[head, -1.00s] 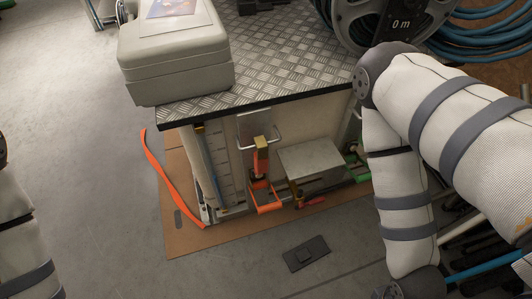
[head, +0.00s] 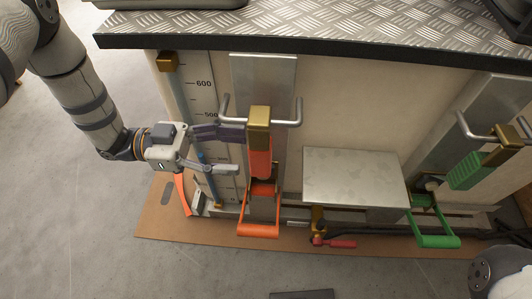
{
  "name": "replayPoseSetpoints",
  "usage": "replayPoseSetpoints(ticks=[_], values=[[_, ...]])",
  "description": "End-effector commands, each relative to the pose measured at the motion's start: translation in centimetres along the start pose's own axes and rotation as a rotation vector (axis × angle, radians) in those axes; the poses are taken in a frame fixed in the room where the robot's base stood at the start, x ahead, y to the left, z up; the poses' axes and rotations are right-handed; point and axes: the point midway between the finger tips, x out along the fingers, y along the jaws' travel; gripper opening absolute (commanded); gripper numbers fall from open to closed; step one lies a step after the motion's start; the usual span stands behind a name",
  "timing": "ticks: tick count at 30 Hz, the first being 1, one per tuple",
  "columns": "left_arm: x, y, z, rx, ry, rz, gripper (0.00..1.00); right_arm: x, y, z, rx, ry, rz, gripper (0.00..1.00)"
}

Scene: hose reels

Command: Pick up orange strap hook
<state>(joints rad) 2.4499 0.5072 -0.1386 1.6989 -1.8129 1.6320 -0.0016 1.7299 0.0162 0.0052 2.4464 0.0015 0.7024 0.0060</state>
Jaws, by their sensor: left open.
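The orange strap hook is a brass-coloured block (head: 259,117) on a silver bar (head: 288,123) with upturned ends, at the top of a short orange strap (head: 260,155). The strap runs down to an orange ratchet handle (head: 258,230) at the foot of the cabinet front. My left gripper (head: 241,152) comes in from the left. It is open, its fingers pointing right, one above the other, just left of the strap and a little below the brass block. I cannot tell whether a fingertip touches. My right gripper is out of view.
A green ratchet (head: 437,239) with a similar brass hook (head: 510,135) is at the right. A grey metal box (head: 352,175) juts out between them. The checker-plate top (head: 330,25) overhangs above. A red-handled valve (head: 335,243) lies low, and a loose orange strap (head: 183,195) is behind my gripper.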

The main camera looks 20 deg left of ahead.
Motion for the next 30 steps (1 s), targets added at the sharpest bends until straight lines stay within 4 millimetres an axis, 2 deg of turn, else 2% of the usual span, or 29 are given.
replayPoseSetpoints(ticks=[9,17,24,30], values=[[5.2,0.2,-0.2,-0.002,0.0,0.0,0.53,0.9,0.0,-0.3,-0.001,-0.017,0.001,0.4],[5.8,0.2,-0.4,-0.001,-0.001,-0.001,0.53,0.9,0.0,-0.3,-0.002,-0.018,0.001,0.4],[5.8,0.2,-0.3,-0.002,-0.001,-0.002,0.01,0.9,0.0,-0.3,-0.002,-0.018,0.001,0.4],[5.8,0.2,-0.4,-0.001,0.0,-0.002,0.0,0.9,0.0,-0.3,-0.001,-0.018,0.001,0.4]])
